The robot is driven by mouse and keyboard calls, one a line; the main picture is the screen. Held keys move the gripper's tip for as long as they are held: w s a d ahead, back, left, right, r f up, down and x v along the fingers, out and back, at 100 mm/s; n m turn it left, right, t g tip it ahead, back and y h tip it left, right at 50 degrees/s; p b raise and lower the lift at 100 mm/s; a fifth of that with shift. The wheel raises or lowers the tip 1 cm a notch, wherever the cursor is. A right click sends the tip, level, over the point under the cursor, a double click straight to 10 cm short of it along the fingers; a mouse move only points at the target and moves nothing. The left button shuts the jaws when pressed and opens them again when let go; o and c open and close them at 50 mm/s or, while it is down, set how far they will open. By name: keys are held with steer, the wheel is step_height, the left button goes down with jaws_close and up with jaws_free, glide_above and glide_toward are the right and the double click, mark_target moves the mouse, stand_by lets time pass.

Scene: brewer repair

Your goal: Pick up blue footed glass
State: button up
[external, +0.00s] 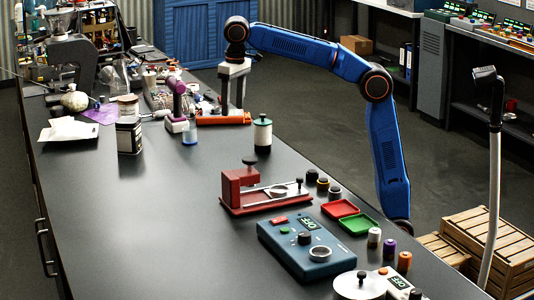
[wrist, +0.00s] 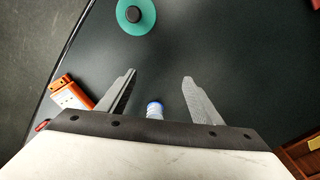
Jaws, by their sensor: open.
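The blue footed glass (external: 190,136) appears to be the small pale-blue vessel on the dark bench, beside the purple-and-white device. In the wrist view a small blue-rimmed thing (wrist: 154,110), probably this glass, shows between my fingers near the palm edge. Its lower part is hidden by the gripper body. My gripper (external: 232,108) points down over the bench, to the right of the glass in the external view. In the wrist view my gripper (wrist: 160,77) is open, with its two grey fingers well apart and nothing held.
An orange tool (external: 222,119) lies under my gripper. A green-topped canister (external: 262,136) stands to the right. A purple-and-white device (external: 177,108) and a dark-lidded jar (external: 129,128) stand left. Clutter fills the bench's far end. The front left of the bench is clear.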

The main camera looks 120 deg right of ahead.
mark_target(189, 132)
steer(key=w+d+f+m, duration=0.3)
steer(key=w+d, duration=0.2)
steer(key=d, duration=0.2)
steer(key=w+d+f+m, duration=0.3)
steer(key=w+d, duration=0.3)
steer(key=d, duration=0.1)
steer(key=shift+g+y, duration=0.3)
steer(key=shift+f, duration=3.6)
steer(key=c, duration=1.2)
